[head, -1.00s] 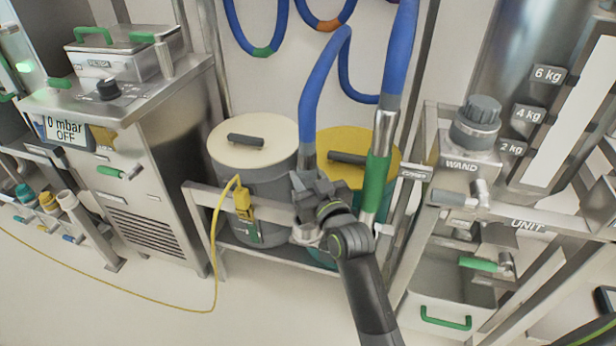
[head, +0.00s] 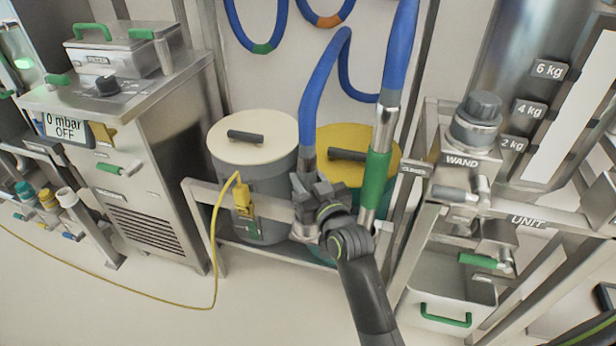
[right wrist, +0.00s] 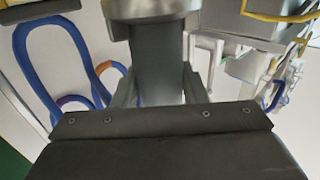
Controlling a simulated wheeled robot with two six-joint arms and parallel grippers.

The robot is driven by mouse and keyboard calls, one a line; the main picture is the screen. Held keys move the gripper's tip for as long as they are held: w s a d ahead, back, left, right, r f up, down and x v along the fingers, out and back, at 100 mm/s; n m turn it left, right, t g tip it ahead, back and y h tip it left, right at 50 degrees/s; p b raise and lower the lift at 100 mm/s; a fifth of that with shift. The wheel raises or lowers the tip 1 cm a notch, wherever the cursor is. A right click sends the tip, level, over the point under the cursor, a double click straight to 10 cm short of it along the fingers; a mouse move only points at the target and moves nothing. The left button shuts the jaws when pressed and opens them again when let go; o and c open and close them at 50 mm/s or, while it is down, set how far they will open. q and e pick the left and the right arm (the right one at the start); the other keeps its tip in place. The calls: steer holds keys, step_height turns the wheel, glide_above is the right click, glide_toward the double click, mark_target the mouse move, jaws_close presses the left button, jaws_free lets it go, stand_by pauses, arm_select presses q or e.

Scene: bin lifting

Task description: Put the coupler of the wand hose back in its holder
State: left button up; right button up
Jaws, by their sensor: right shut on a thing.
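The blue wand hose (head: 318,90) hangs down to a grey coupler (head: 307,160) at its lower end. My right gripper (head: 315,188) is shut on the coupler, above the steel front rail of the drum stand. In the right wrist view the coupler (right wrist: 157,65) stands as a dark grey cylinder between the fingers, with a metal end at the top. A small steel ring-like fitting (head: 307,234), which may be the holder, shows at the rail just below my gripper. My wrist partly hides it, so I cannot tell whether the coupler touches it. My left gripper is not in view.
The wand with its green grip (head: 376,178) stands just right of my gripper. Two lidded drums, one cream (head: 253,138) and one yellow (head: 385,150), stand behind the rail (head: 200,195). A yellow cable with a plug (head: 242,198) hangs left. The WAND unit (head: 462,160) stands right.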

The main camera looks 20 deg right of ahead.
steer(key=shift+f, duration=0.45)
steer(key=shift+f+b, duration=0.95)
steer(key=shift+f, duration=0.15)
steer(key=shift+f+b, duration=0.55)
steer(key=shift+f, duration=0.7)
stand_by(1.0)
steer(key=o, duration=1.3)
steer(key=shift+f, duration=0.1)
steer(key=shift+c, duration=0.2)
